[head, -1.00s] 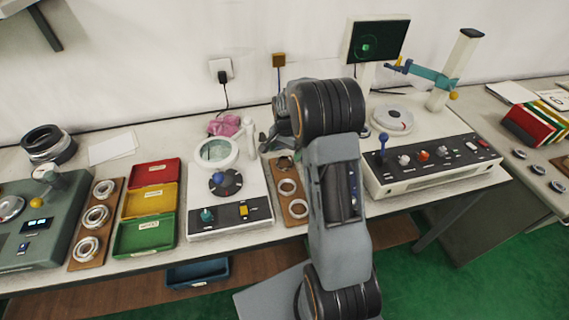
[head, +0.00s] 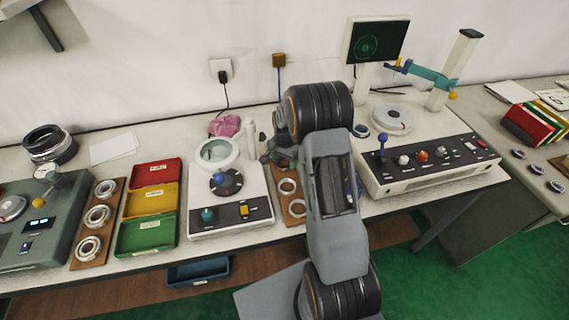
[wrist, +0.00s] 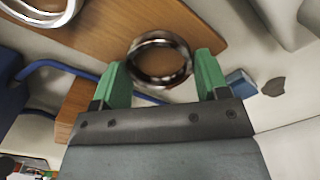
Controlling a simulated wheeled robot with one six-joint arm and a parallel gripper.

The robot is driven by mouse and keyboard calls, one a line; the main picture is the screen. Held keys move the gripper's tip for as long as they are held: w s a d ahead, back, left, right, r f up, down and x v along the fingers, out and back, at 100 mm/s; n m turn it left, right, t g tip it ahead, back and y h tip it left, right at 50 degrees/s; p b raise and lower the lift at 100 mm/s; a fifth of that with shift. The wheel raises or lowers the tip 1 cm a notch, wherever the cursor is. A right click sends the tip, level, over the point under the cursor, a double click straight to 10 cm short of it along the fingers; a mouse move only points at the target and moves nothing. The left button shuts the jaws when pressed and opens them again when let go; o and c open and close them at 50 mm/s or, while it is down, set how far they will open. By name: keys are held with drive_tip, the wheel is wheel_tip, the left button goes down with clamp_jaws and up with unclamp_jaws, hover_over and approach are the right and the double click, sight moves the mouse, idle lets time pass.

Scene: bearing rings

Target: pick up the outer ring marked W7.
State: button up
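My gripper (wrist: 162,78) shows in the wrist view with its two green fingers apart. A dark, shiny metal ring (wrist: 138,72) lies between the fingertips, over a wooden board (wrist: 190,22). I see no clear grip on it. A paler ring (wrist: 42,18) is cut off at the top left. In the head view two light rings, one farther (head: 288,179) and one nearer (head: 298,216), lie on the wooden board (head: 293,223). My arm hides the board's far end and most of my gripper. No W7 marking is legible on any ring.
A magnifier stand (head: 230,192) is left of the board, and a control box with a screen is right of it (head: 430,172). Red (head: 155,172), yellow and green trays stand farther left, beside another board of rings (head: 84,250). A blue bar crosses the wrist view's left.

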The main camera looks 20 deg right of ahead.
drive_tip(key=c, duration=0.5)
drive_tip(key=shift+r, duration=0.1)
